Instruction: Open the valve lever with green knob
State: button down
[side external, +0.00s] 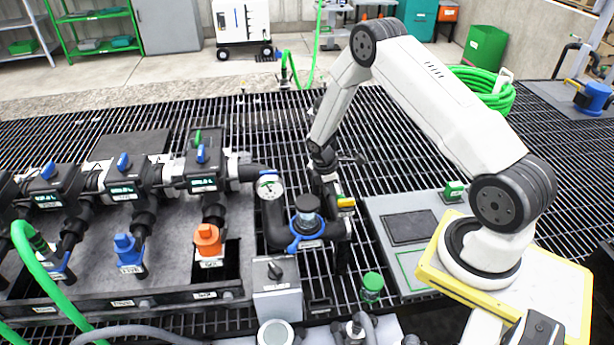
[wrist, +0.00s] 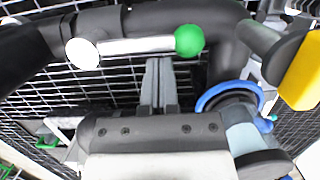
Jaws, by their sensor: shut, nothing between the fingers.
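The valve lever (wrist: 135,46) is a silver bar across the upper part of the wrist view, in front of a black pipe. Its round green knob (wrist: 189,40) is at the right end, and a white round pivot (wrist: 82,53) is at the left end. My gripper (wrist: 158,65) is shut and empty. Its fingertips appear just below the bar in the picture, a little left of the knob; I cannot tell whether they touch it. In the side view I cannot make out the lever or knob near my lowered wrist.
A filter housing with a blue collar (side external: 296,241) stands close to my wrist; the collar also shows in the wrist view (wrist: 205,101). A yellow handle (wrist: 301,72) is at the right. A pressure gauge (side external: 269,186) and black pipes stand left of my arm. Open grating lies behind.

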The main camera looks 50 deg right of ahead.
jog(key=shift+a, duration=0.1)
jog(key=w+a+r, duration=0.4)
jog(key=r, duration=0.6)
jog(key=shift+w+r, duration=0.15)
jog(key=shift+r, duration=0.1)
jog(key=shift+a+r, duration=0.1)
jog(key=shift+a, duration=0.05)
jog(key=s+a+r+m+t+y, duration=0.2)
jog(key=s+a+r+m+t, duration=0.2)
jog(key=s+a+r+m, duration=0.5)
jog(key=s+a+r, duration=0.3)
jog(key=s+a, duration=0.3)
jog(key=s, duration=0.1)
jog(key=shift+s+a+r, duration=0.15)
jog(key=shift+s+r, duration=0.1)
jog(key=shift+s, duration=0.05)
